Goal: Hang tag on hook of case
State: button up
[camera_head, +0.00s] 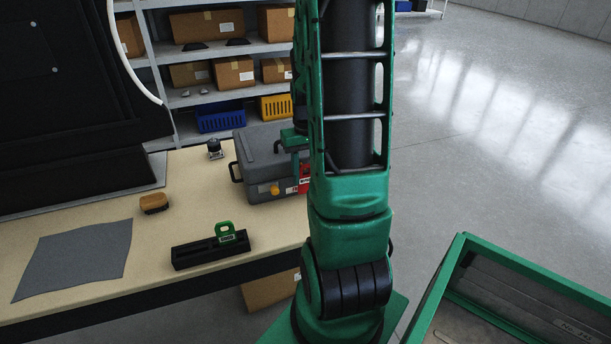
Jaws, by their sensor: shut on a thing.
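The grey case (262,158) stands on the workbench, left of my arm, with a dark handle on its left side and a yellow round part on its front. A red tag (304,180) with pale marking shows at the case's front right, partly hidden by my arm. My gripper (299,158) is mostly hidden behind my arm. It is shut on the red tag, just above it. Whether the tag touches the case or a hook cannot be told; no hook is clearly visible. A green tag (226,232) stands upright in a black holder (195,254) near the bench's front edge.
The workbench (185,190) also bears a brown brush-like block (154,203), a grey cloth (75,258) and a small dark knobbed item (214,149). Shelves (218,93) with boxes and bins stand behind. A green-rimmed crate (525,265) is at lower right. Open floor lies right.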

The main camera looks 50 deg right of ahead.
jog(key=shift+w+d, duration=0.25)
jog(key=shift+w, duration=0.1)
jog(key=shift+w+d+f, duration=0.3)
jog(key=shift+w+f, duration=0.15)
jog(key=shift+w, duration=0.1)
dwell(0.4)
jog(key=o, duration=1.1)
notch_tip(320, 180, up, 11)
jog(key=shift+w+f, duration=0.1)
jog(key=shift+f, duration=0.05)
